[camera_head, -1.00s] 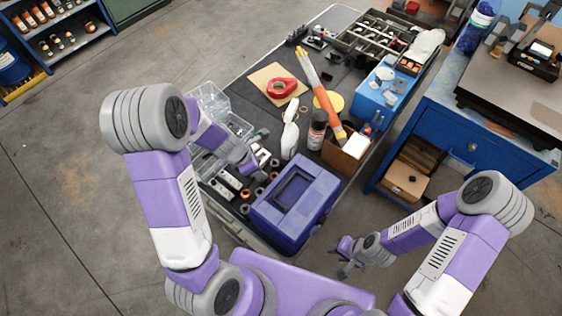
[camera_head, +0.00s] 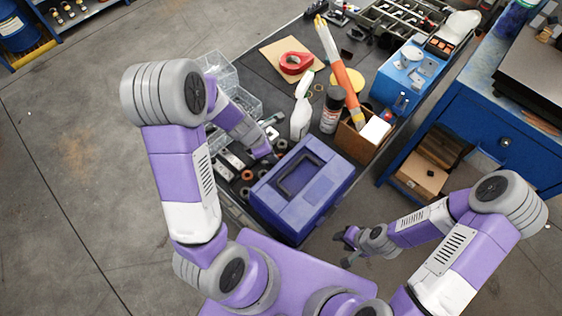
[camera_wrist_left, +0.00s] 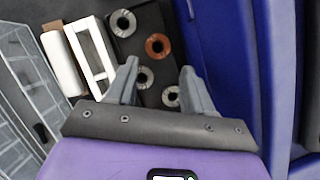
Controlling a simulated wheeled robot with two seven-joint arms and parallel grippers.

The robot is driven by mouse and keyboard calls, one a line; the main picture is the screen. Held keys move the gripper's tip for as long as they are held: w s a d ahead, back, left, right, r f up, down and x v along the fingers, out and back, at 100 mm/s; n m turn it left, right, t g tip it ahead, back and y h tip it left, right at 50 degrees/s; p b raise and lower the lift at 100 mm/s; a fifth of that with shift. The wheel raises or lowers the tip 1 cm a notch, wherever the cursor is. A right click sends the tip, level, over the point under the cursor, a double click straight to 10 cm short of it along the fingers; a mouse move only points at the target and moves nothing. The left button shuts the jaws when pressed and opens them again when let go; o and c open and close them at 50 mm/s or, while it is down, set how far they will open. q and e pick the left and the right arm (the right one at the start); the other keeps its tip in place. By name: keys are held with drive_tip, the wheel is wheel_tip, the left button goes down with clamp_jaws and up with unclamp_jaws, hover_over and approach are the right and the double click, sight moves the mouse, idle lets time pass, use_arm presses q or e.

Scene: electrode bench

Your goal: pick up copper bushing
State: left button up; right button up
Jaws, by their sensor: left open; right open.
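The copper bushing (camera_wrist_left: 157,46) is a reddish-brown ring lying on a dark surface in the left wrist view. Grey metal bushings (camera_wrist_left: 123,23) lie around it. My left gripper (camera_wrist_left: 159,68) is open, and the copper bushing lies just beyond its fingertips, roughly in line with the gap between them. Another grey bushing (camera_wrist_left: 143,77) shows between the fingers. In the head view the left gripper is over the bench beside the blue toolbox and its fingers are hard to make out. My right gripper (camera_head: 345,243) is open and empty, low and off the bench.
The blue toolbox (camera_head: 318,202) stands close to the right of the bushings. Clear plastic bins (camera_wrist_left: 20,100) and a white block (camera_wrist_left: 64,64) lie to the left. A spray bottle (camera_head: 301,120), a dark can (camera_head: 332,112) and a cardboard box (camera_head: 352,143) stand behind the toolbox.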

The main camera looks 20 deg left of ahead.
use_arm(q)
drive_tip(key=b+x, duration=0.1)
drive_tip(key=x, duration=0.2)
drive_tip(key=b+x, duration=0.2)
drive_tip(key=x, duration=0.2)
drive_tip(key=shift+w+b, duration=0.25)
drive_tip(key=shift+b, duration=0.05)
drive_tip(key=shift+r, duration=0.1)
drive_tip(key=shift+c, duration=0.5)
drive_tip(key=c, duration=0.8)
drive_tip(key=shift+o, duration=0.2)
drive_tip(key=shift+r, duration=0.15)
wheel_tip(320, 180, up, 18)
drive_tip(key=p, duration=1.1)
drive_tip(key=shift+f, duration=0.2)
